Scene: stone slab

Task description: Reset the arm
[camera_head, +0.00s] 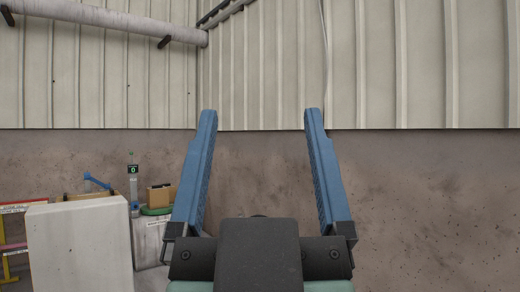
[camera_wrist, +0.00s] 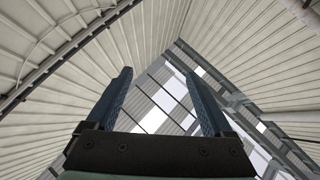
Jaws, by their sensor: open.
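My gripper (camera_head: 259,120) stands upright in the middle of the head view. Its two blue fingers are spread wide apart, with nothing between them but the wall behind. In the wrist view my gripper (camera_wrist: 160,90) also shows open and empty, pointing up at the roof and skylights. The fingers touch nothing in either view.
A pale stone slab (camera_head: 78,248) stands at the lower left. Behind it are a cardboard box (camera_head: 160,195), a post with a small green display (camera_head: 133,170) and a yellow and red frame (camera_head: 12,240). A corrugated wall (camera_head: 430,65) rises behind; the right side is clear.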

